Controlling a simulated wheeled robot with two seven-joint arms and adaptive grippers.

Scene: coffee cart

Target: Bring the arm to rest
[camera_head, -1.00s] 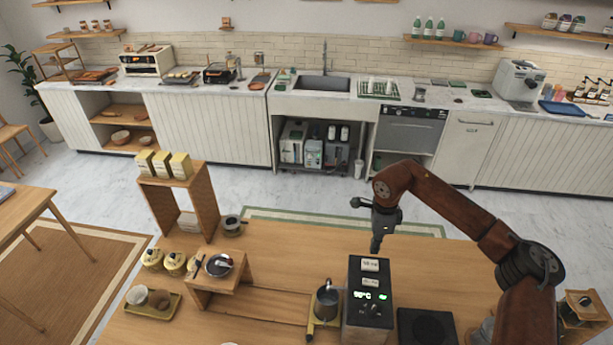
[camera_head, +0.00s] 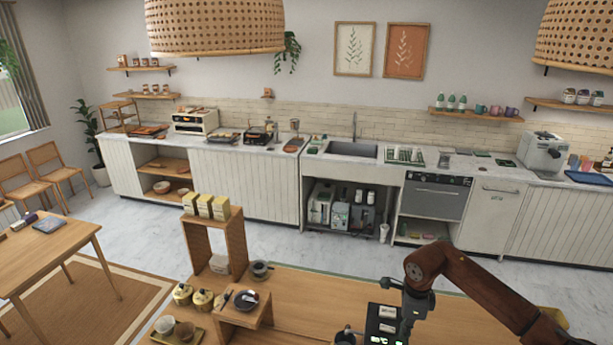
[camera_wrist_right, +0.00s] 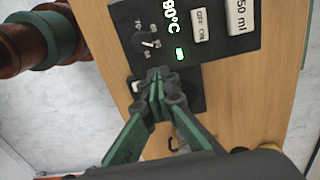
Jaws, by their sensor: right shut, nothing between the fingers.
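My right arm (camera_head: 480,285), brown with dark joints, comes in from the right and bends down over the wooden cart. My right gripper (camera_wrist_right: 157,75) shows best in the right wrist view, its green fingers drawn together with nothing between them. In the head view the gripper end lies low, close to the black control box (camera_head: 383,318), and its fingertips are hard to make out. In the wrist view the fingertips appear over the edge of the black box (camera_wrist_right: 205,30) with its lit display; I cannot tell whether they touch it. My left gripper is out of view.
The wooden cart (camera_head: 310,290) carries a small riser (camera_head: 247,315), yellow-lidded jars (camera_head: 203,300), a dark cup (camera_head: 260,270) and a wooden shelf (camera_head: 237,245) with yellow boxes. A black pad (camera_wrist_right: 188,92) lies beside the control box. A back counter with sink (camera_head: 352,150) stands across open floor.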

